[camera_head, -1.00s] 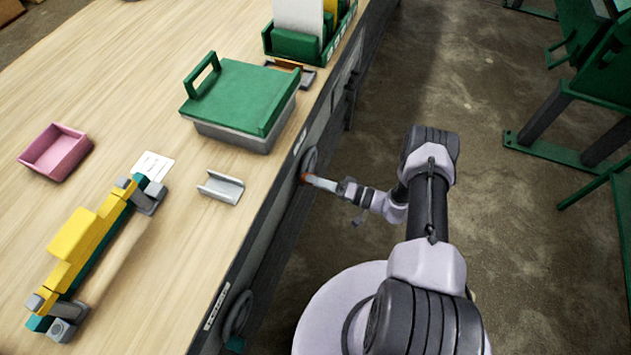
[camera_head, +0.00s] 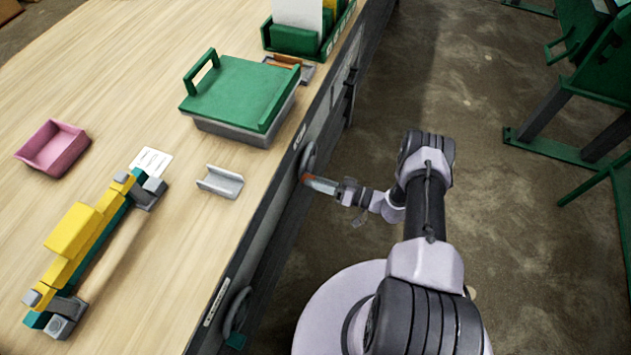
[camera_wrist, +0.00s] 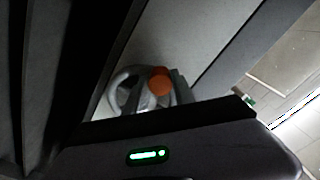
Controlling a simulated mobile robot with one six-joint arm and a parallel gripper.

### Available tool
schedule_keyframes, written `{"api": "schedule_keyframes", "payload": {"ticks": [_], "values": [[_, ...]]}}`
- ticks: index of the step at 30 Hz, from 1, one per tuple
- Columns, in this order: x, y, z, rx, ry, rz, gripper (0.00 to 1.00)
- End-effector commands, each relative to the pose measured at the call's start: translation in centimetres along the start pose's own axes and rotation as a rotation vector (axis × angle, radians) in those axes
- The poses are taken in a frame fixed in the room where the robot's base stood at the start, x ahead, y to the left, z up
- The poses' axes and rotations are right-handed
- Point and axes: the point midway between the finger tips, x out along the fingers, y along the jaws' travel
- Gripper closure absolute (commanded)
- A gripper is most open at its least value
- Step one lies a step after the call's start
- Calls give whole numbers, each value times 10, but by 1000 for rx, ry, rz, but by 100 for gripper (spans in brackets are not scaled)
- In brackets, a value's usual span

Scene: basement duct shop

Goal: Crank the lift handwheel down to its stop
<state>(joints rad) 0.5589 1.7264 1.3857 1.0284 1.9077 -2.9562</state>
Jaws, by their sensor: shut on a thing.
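A grey handwheel (camera_head: 309,156) sits on the side of the bench, below the worktop edge. Its orange knob (camera_head: 305,177) is at the wheel's lower part in the head view. My gripper (camera_head: 310,181) is at the knob and shut on it; the fingertips are small and partly hidden there. In the wrist view the handwheel (camera_wrist: 122,92) and its orange knob (camera_wrist: 159,82) show ahead, against a grey panel. Dark parts of my gripper cover much of that view.
A second handwheel (camera_head: 236,311) with a teal knob is nearer on the same bench side. The worktop (camera_head: 190,235) holds a green-lidded box (camera_head: 238,95), a grey bracket (camera_head: 220,181), a yellow-and-teal fixture (camera_head: 82,240) and a pink tray (camera_head: 52,148). Open concrete floor (camera_head: 480,190) lies right.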

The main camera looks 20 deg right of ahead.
Motion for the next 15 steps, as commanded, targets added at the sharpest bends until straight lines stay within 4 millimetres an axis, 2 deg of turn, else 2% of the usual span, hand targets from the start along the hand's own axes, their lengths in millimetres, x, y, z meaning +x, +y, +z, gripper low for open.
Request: {"api": "schedule_keyframes", "payload": {"ticks": [7,8,9,11,15], "values": [[0,1,0,-2,1,2,100],[0,1,0,-2,1,1,64],[0,0,0,-2,1,1,56],[0,0,0,-1,1,1,48],[0,0,0,-1,1,1,48]]}}
